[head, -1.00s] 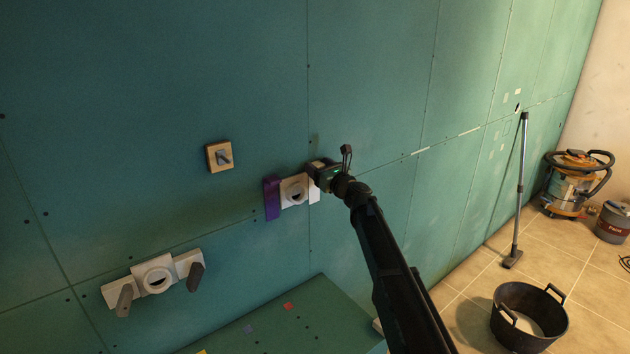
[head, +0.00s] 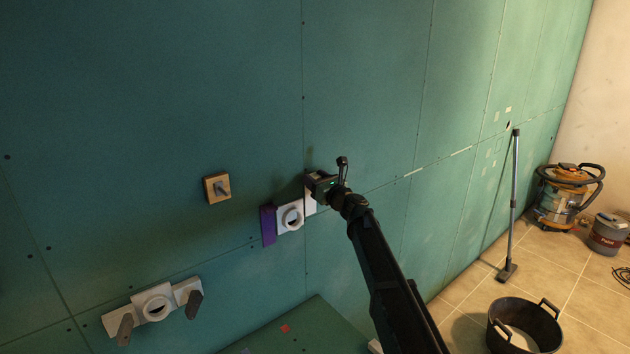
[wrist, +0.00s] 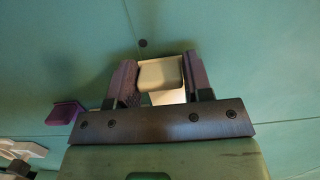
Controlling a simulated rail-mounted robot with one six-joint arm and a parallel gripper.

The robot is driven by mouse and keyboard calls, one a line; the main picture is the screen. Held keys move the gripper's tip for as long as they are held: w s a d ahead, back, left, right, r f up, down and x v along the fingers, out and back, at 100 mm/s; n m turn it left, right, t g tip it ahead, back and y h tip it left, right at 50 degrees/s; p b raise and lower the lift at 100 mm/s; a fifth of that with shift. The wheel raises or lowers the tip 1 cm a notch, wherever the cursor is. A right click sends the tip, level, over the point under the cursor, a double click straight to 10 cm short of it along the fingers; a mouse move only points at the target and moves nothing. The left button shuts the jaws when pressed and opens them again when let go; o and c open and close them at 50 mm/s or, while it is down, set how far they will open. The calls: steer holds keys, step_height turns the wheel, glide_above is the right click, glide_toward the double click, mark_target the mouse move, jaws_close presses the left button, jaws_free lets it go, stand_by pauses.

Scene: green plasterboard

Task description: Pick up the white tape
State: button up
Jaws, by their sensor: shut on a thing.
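My gripper (head: 309,188) is at the wall, up and right of a wall holder with a white ring. In the wrist view, its two purple-padded fingers (wrist: 160,78) are closed on a pale, block-like piece (wrist: 160,72), which I take to be the white tape. Part of a white piece also shows just below the fingers in the head view (head: 310,204). The fingers hide much of it there. I cannot tell whether it touches the wall.
The white ring holder (head: 290,217) has a purple block (head: 268,225) at its left. A wooden square with a grey knob (head: 217,188) and a second white fixture (head: 155,308) are further left. A black bucket (head: 524,329) and vacuum (head: 566,198) stand right. The upper wall is clear.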

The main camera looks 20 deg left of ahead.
step_height(320, 180, up, 3)
steer(key=shift+f+p, duration=0.2)
steer(key=shift+p, duration=0.45)
steer(key=r+v, duration=0.3)
steer(key=v, duration=1.6)
steer(key=shift+d+f+b, duration=0.35)
steer(key=shift+d+b, duration=0.05)
steer(key=shift+s, duration=0.15)
